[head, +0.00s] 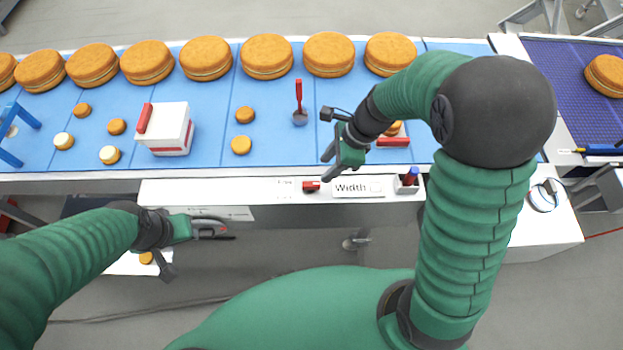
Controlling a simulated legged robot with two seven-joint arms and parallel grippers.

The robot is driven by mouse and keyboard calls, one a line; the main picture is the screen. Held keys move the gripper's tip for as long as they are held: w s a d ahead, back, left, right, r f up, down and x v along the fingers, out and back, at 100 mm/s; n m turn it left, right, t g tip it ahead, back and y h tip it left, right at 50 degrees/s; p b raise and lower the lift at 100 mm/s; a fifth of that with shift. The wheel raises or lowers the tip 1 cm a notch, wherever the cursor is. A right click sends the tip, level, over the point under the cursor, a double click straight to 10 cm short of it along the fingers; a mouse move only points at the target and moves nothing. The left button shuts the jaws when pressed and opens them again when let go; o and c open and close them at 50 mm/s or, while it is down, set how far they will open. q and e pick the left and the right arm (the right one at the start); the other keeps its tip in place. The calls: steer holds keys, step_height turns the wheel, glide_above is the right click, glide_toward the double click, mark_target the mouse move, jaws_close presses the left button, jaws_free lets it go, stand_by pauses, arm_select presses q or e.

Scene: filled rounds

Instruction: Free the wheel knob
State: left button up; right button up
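A front panel marked "Width" (352,187) runs along the near edge of the conveyor. A small red knob (311,186) is at the label's left, and a grey block holds a blue and red knob (410,177) at its right. I cannot tell which is the wheel knob, and no wheel shows clearly. My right gripper (328,166) is above the panel, near the red knob, with its fingers apart and nothing seen between them. My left gripper (222,231) is low at the left, in front of the conveyor; its fingers show nearly edge-on.
Large filled rounds (267,56) line the far side of the blue belt (210,120); small ones (241,145) lie nearer. My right forearm hides part of the belt.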

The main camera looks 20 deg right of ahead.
mark_target(309, 183)
steer(key=x, duration=0.3)
steer(key=w+x, duration=0.1)
steer(key=x, duration=0.3)
steer(key=b+x, duration=0.1)
steer(key=x, duration=0.2)
steer(key=shift+w+d+f, duration=0.2)
steer(key=shift+f, duration=0.15)
steer(key=shift+s+a+f, duration=0.15)
steer(key=shift+s+f, duration=0.1)
steer(key=shift+w+a, duration=0.1)
steer(key=shift+w, duration=0.1)
steer(key=shift+c, duration=1.9)
arm_select(q)
steer(key=shift+w+f, duration=0.65)
steer(key=shift+f, duration=0.35)
arm_select(e)
jaws_close()
